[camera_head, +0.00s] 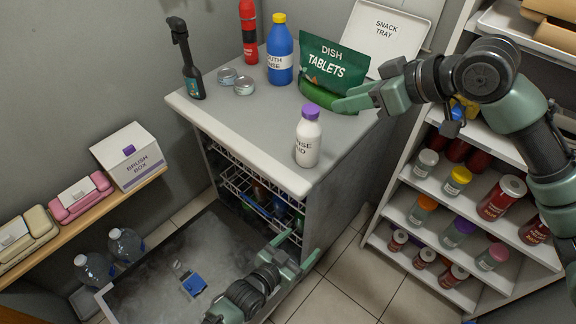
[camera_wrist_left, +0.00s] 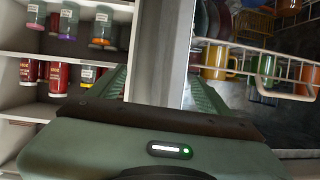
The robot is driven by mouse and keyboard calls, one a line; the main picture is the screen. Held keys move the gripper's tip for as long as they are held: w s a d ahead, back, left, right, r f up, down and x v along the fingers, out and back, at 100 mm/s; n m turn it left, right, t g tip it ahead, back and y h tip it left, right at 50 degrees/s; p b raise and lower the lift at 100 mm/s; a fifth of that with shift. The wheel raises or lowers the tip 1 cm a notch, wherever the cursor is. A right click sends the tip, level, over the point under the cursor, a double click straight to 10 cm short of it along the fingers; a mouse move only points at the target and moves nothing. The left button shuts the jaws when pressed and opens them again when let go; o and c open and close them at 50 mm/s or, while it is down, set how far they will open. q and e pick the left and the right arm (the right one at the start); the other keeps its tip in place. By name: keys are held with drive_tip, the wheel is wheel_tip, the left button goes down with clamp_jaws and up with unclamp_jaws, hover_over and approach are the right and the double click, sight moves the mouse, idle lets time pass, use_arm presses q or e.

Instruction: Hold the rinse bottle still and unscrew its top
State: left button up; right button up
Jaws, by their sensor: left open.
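A white bottle with a purple cap (camera_head: 308,140), its label partly reading "NSE AID", stands upright near the front edge of the grey counter (camera_head: 250,125). A blue bottle with a yellow cap (camera_head: 280,50), its label partly reading "OUTH NSE", stands further back. My left gripper (camera_head: 296,250) is open and empty, low in front of the counter and apart from both bottles. Its spread fingers show in the left wrist view (camera_wrist_left: 158,85). My right gripper (camera_head: 350,100) is over the counter's right side, beside the green pouch, not touching either bottle; its finger gap is unclear.
An open dishwasher door (camera_head: 150,285) lies below. Stocked shelves (camera_head: 410,235) stand right.

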sight(301, 154)
use_arm(q)
drive_tip(key=d+r+m+t+h, duration=0.15)
drive_tip(key=d+r, duration=0.25)
drive_tip(key=r, duration=0.6)
drive_tip(key=d+r+m+t+h, duration=0.1)
drive_tip(key=d+r+h, duration=0.25)
drive_tip(key=r, duration=0.65)
drive_tip(key=w+a+r+n+y, duration=0.1)
drive_tip(key=w+a, duration=0.1)
drive_tip(key=a, duration=0.1)
drive_tip(key=w+a+r+n, duration=0.1)
drive_tip(key=w+a, duration=0.2)
drive_tip(key=a, duration=0.1)
drive_tip(key=w+a+r+n+t+y, duration=0.1)
drive_tip(key=w+a, duration=0.2)
drive_tip(key=shift+w+a+r+y, duration=0.2)
drive_tip(key=shift+a+r+y, duration=0.1)
drive_tip(key=shift+w+a, duration=0.25)
drive_tip(key=shift+w, duration=0.3)
drive_tip(key=x, duration=0.7)
drive_tip(key=shift+f, duration=0.1)
